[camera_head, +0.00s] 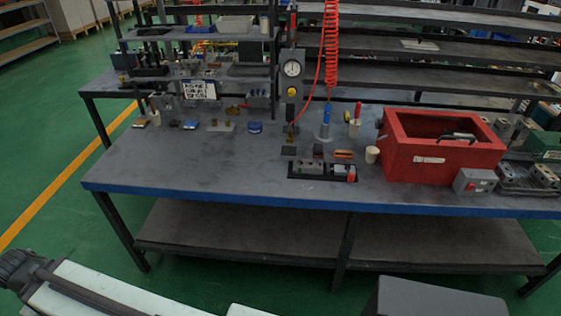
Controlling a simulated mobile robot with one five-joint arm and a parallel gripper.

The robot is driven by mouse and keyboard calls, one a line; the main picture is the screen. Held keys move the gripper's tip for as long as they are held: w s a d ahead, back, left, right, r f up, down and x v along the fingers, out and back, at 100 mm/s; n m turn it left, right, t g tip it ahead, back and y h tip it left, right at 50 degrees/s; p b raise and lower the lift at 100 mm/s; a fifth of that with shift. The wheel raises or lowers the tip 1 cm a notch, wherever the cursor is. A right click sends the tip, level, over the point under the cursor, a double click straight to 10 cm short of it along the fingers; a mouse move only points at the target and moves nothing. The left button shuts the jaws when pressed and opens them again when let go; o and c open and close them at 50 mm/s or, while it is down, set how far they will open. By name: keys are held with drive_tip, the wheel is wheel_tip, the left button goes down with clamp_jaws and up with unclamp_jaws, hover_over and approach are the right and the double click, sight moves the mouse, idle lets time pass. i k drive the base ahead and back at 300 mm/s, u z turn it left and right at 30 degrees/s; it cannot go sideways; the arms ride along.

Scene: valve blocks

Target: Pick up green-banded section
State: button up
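I cannot make out a green band on any small part on the workbench (200,175). Small grey block-like parts (311,166) sit in a dark tray (320,177) near the bench's front middle. A small part with an orange top (343,154) lies just behind that tray. Several other small parts, such as a brass-and-grey one (221,126), stand along the back left; their details are too small to tell. Pale and dark parts of my own arm show at the bottom left. My gripper's fingertips are not visible.
A red open box (441,160) stands at the right, with a grey switch box (474,181) before it. A red coiled hose (331,45) hangs over the bench beside a gauge (292,69). Shelving rises behind. The bench's front left is clear.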

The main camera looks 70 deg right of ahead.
sight(305, 166)
drive_tip(key=z, duration=0.25)
drive_tip(key=i, duration=1.05)
drive_tip(key=z, duration=0.7)
drive_tip(key=k, duration=0.6)
drive_tip(key=z, duration=0.35)
drive_tip(key=i, duration=0.6)
drive_tip(key=u, duration=0.2)
